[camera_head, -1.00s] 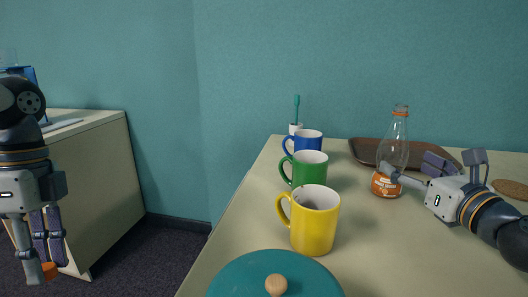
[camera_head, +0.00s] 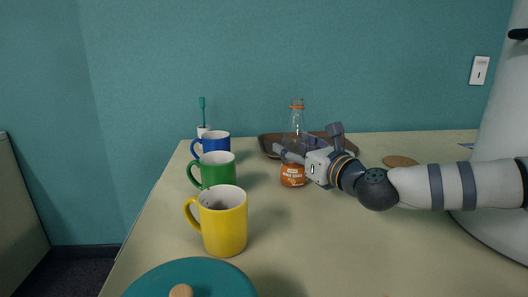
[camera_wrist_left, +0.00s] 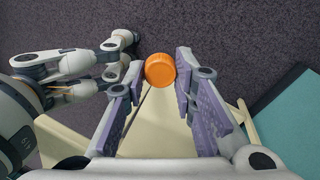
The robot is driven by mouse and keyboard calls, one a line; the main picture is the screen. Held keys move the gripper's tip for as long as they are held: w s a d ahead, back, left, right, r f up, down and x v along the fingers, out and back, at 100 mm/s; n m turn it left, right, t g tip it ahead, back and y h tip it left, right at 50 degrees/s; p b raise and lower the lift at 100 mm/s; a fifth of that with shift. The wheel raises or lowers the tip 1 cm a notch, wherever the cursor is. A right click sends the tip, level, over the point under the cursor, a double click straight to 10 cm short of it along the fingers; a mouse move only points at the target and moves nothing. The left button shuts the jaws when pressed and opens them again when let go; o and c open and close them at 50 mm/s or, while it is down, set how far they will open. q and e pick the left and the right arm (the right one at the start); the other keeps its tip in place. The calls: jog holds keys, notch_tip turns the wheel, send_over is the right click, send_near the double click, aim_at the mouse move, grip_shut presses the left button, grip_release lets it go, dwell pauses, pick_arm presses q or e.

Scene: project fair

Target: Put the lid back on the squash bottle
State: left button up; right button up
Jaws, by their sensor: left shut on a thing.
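The clear squash bottle (camera_head: 296,122) stands upright on the table, with an orange label and an orange ring at its open neck. My right gripper (camera_head: 293,154) is at the bottle's waist, with a finger crossing in front of it. Whether its fingers press on the bottle is unclear. The orange lid (camera_wrist_left: 160,70) is between the fingertips of my left gripper (camera_wrist_left: 158,75) in the left wrist view, above the dark carpet. The left gripper is out of the head view.
Yellow (camera_head: 222,222), green (camera_head: 217,170) and blue (camera_head: 215,144) mugs stand left of the bottle. A brown tray (camera_head: 268,146) lies behind it. A teal lid with a wooden knob (camera_head: 190,280) is in front. A cork coaster (camera_head: 400,161) lies at right. The table's middle front is clear.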

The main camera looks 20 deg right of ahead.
aim_at(303, 136)
jog(key=c, duration=0.7)
jog(key=shift+r, duration=0.2)
